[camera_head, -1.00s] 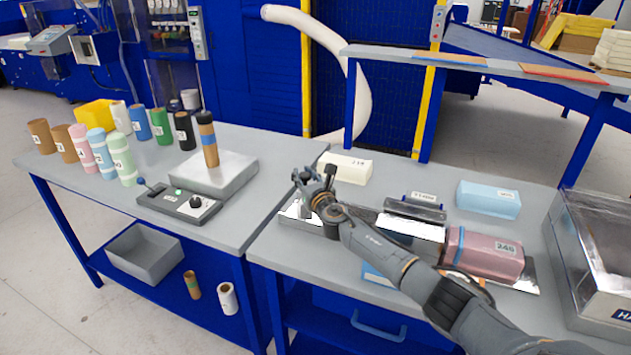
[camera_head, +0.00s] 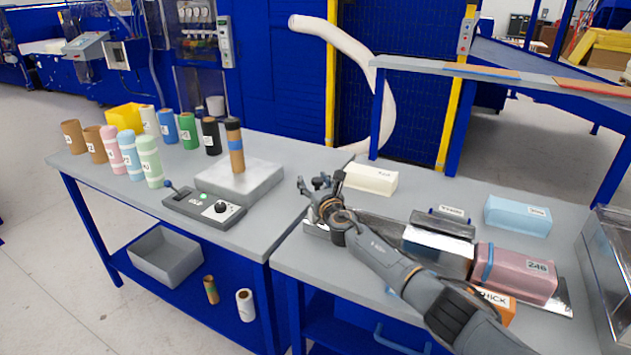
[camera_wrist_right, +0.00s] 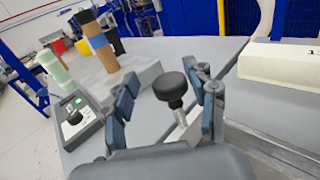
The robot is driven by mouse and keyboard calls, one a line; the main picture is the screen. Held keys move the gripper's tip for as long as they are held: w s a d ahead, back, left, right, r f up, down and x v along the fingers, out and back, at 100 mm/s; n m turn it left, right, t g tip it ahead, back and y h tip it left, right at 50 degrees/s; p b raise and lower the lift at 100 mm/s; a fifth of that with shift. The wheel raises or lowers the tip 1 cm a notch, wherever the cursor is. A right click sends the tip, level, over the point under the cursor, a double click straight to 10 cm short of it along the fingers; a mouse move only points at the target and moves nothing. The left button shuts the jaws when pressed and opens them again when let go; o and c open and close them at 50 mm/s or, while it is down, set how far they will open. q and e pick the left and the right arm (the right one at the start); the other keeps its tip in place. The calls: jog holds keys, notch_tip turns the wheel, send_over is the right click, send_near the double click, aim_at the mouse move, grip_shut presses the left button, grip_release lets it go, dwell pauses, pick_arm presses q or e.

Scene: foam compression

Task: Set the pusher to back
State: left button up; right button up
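The pusher shows as a round black knob (camera_wrist_right: 170,88) on a pale metal stem in the right wrist view. The knob stands between the two fingers of my right gripper (camera_wrist_right: 166,108), with a gap on each side. The fingers are open. In the head view my right gripper (camera_head: 320,187) is over the left end of the metal fixture (camera_head: 318,230) on the right table, and hand and arm hide most of the pusher there. My left gripper is not in view.
A cream block (camera_head: 370,180) lies close behind the gripper. A silver block (camera_head: 438,248), a pink block (camera_head: 515,272) and a blue block (camera_head: 517,216) are to the right. The left table holds a grey scale plate (camera_head: 262,180), a control box (camera_head: 203,205) and several rolls.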

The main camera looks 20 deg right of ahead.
jog(key=shift+d+r, duration=0.1)
jog(key=shift+d, duration=0.1)
jog(key=shift+s+d, duration=0.15)
jog(key=shift+s, duration=0.05)
jog(key=s+a, duration=0.1)
jog(key=s, duration=1)
jog(key=shift+s+a, duration=0.2)
jog(key=shift+s, duration=0.1)
